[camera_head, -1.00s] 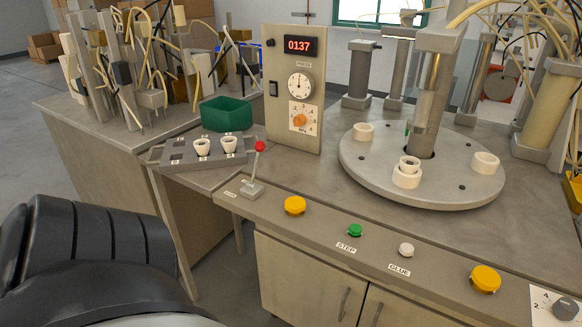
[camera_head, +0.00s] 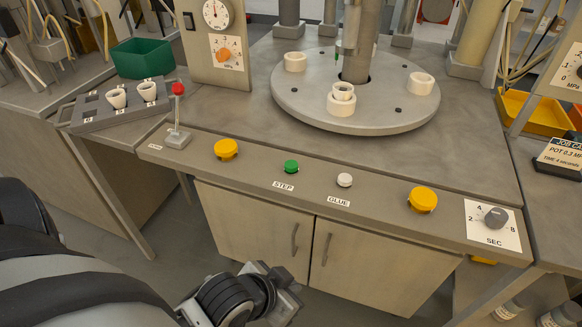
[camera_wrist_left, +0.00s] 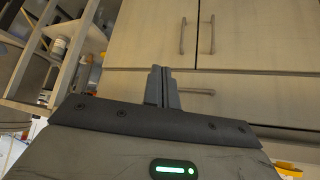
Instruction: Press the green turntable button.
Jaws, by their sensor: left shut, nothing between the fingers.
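The green button (camera_head: 291,167) sits on the front ledge of the bench, above the STEP label. The round grey turntable (camera_head: 355,112) is behind it and carries several white rings. My left gripper (camera_head: 286,300) is low in front of the cabinet doors, below and in front of the ledge, well apart from the button. In the left wrist view its two fingers (camera_wrist_left: 162,88) are together and empty, with cabinet doors beyond them. The right gripper is not in view.
A white button (camera_head: 345,180) labelled GLUE is right of the green one. Yellow buttons (camera_head: 226,149) and (camera_head: 422,199) flank them on the ledge. A red-tipped lever (camera_head: 178,90) stands at left. A dial (camera_head: 495,218) is at right. Cabinet handles (camera_head: 326,249) protrude below.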

